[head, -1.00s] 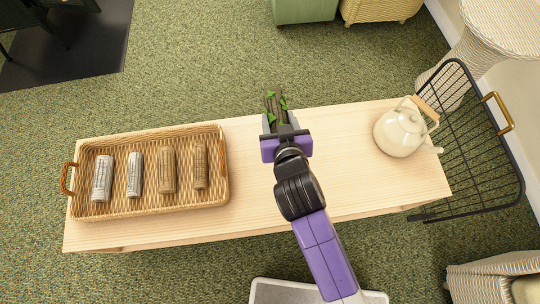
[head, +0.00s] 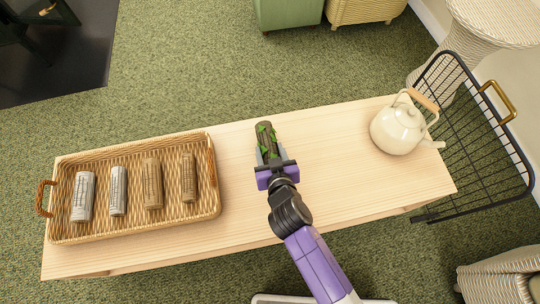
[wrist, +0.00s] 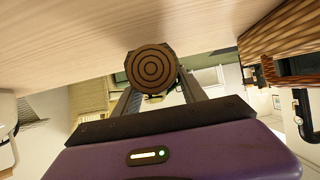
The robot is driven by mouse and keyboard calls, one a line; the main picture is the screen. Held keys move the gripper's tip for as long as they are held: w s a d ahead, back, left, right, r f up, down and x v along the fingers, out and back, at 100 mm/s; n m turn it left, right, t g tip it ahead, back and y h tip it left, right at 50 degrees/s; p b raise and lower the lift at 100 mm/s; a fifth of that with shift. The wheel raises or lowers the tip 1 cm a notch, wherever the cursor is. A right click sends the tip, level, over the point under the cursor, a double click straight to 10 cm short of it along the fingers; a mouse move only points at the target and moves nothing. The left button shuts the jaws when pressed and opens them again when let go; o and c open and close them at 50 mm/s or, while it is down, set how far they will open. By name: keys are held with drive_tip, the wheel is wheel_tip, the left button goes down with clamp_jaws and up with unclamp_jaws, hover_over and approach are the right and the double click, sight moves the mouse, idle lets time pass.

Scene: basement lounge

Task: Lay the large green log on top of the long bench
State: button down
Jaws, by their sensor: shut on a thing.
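The large green log (head: 265,137) is dark brown with green leaf patches. My gripper (head: 269,158) is shut on it, above the middle of the long bench (head: 330,150), between the tray and the kettle. In the wrist view the log's ringed end (wrist: 151,69) shows between my two fingers, close to the bench's pale wood top (wrist: 80,45). I cannot tell whether the log touches the bench top.
A wicker tray (head: 135,228) with several grey and brown logs stands on the bench's left part. A cream kettle (head: 397,130) stands at the right end. A black wire rack (head: 475,140) is beyond it. The bench top around my gripper is clear.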

drive_tip(key=shift+f+b, duration=0.4)
drive_tip(key=shift+f, duration=1)
drive_tip(key=shift+f, duration=0.1)
drive_tip(key=shift+f, duration=0.15)
drive_tip(key=c, duration=0.6)
unclamp_jaws()
drive_tip(key=shift+c, duration=0.2)
drive_tip(key=shift+r, duration=0.25)
drive_tip(key=p+v, duration=0.2)
drive_tip(key=v, duration=1)
drive_tip(key=shift+p, duration=0.35)
